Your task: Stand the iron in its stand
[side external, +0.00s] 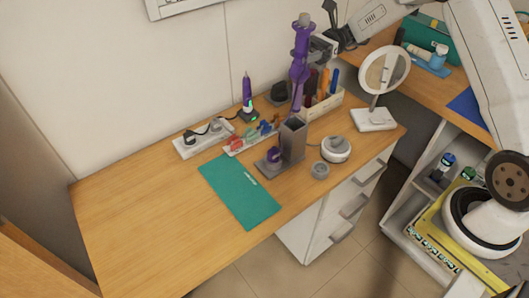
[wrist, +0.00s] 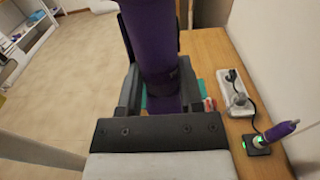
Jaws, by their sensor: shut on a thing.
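My gripper (side external: 318,48) is shut on the purple iron (side external: 299,68) and holds it upright above the desk. In the wrist view the iron's thick purple barrel (wrist: 152,40) fills the space between the dark fingers of my gripper (wrist: 158,88). A grey stand (side external: 292,140) with a tall square holder, open at the top, stands on the desk. In the side view the iron's lower tip shows just above the holder's mouth; the gap in depth is hard to tell. The stand is hidden in the wrist view.
A purple pen-like tool (side external: 247,92) stands in a charger behind. A white power strip (side external: 204,138), colored clips (side external: 254,137), an organizer box (side external: 326,103), a round mirror (side external: 384,70) and a white round device (side external: 336,149) surround the stand. A teal mat (side external: 240,190) lies front left; the desk's left is clear.

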